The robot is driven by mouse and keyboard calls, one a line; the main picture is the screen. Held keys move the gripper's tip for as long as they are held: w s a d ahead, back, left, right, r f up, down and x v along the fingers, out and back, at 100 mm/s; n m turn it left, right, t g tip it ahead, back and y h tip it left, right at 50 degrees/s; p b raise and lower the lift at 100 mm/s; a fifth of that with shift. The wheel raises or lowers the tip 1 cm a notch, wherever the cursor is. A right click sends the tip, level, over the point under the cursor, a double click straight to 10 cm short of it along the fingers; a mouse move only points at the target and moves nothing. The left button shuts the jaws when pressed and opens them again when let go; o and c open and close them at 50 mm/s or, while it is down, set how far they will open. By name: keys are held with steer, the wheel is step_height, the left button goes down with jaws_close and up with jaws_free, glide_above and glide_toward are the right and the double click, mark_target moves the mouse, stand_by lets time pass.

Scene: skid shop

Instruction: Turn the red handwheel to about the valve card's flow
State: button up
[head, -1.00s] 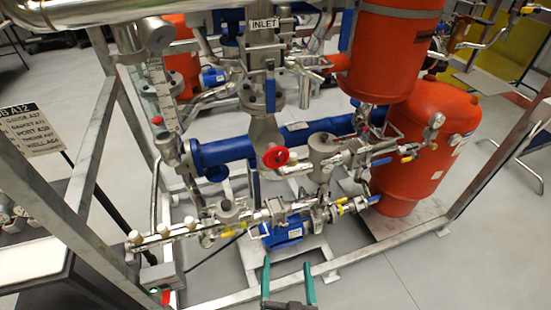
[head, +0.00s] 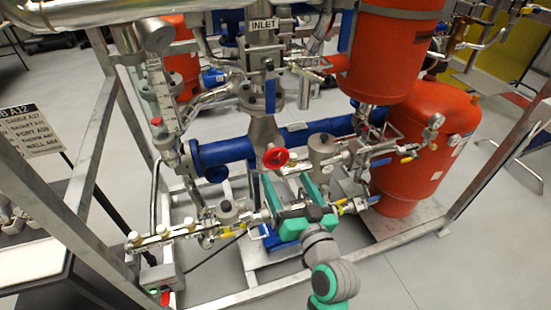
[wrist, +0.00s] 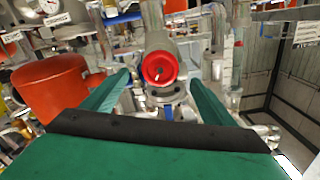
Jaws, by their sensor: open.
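The red handwheel (head: 275,158) sits on the front of a grey valve body in the middle of the skid in the head view. In the wrist view the handwheel (wrist: 160,68) is face-on, ahead of and between my two fingers. My gripper (head: 286,178) is green, open and empty, below and in front of the wheel. In the wrist view its fingers (wrist: 160,82) stand apart with a gap to the wheel. A flow tube with a scale (head: 162,95) stands at the left of the skid. I cannot make out a valve card or its reading.
Blue pipe (head: 228,150), small valves with yellow handles (head: 190,224) and a blue lever (head: 270,95) crowd around the wheel. Orange tanks (head: 420,150) stand at the right. A sign (head: 32,130) stands at the left. The floor at the front right is clear.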

mark_target(277, 161)
steer(key=x, duration=0.9)
steer(key=shift+w+a, duration=0.15)
steer(key=shift+w, duration=0.05)
steer(key=shift+c, duration=0.6)
steer(key=c, duration=0.9)
